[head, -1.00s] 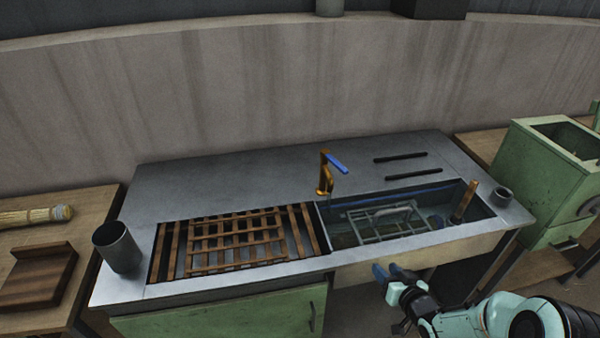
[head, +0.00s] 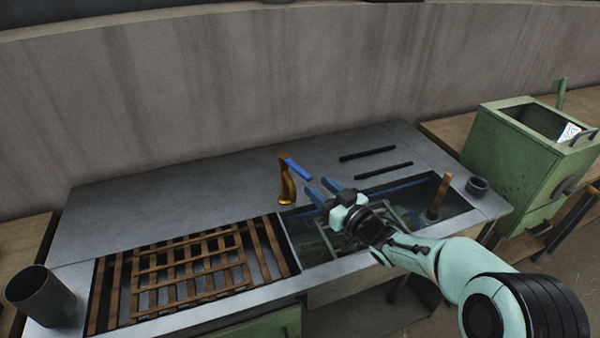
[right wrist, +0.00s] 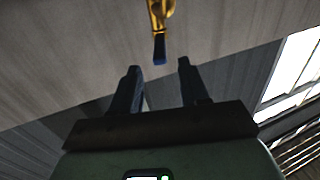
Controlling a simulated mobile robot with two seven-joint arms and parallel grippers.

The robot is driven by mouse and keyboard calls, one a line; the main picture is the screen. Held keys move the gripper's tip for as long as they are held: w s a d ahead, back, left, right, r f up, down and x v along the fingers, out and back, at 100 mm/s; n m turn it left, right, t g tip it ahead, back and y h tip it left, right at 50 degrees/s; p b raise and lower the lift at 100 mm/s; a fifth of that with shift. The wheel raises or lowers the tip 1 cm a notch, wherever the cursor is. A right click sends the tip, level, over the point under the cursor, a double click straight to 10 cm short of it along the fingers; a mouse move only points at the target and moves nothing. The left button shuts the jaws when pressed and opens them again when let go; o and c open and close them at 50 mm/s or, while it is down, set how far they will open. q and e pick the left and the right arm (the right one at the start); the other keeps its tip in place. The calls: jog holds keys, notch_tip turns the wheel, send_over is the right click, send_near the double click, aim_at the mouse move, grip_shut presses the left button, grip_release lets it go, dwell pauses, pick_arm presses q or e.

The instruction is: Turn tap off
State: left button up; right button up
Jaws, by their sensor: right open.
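The tap (head: 287,185) is an orange-gold spout standing upright behind the sink, with a blue lever handle (head: 299,171) pointing to the right and toward me. My right gripper (head: 322,186) is open and empty, over the sink, close to the right of the lever and apart from it. In the right wrist view, the blue lever end (right wrist: 159,50) of the gold tap (right wrist: 160,12) shows beyond and between the two open fingers (right wrist: 157,78). My left gripper is not in view.
The sink basin (head: 405,188) holds a wire rack and a wooden-handled tool (head: 440,196). A wooden slatted rack (head: 190,265) lies left of it. A green cabinet (head: 530,160) stands at the right.

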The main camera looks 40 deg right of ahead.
aim_at(301, 171)
jog(key=w, duration=0.8)
grip_shut()
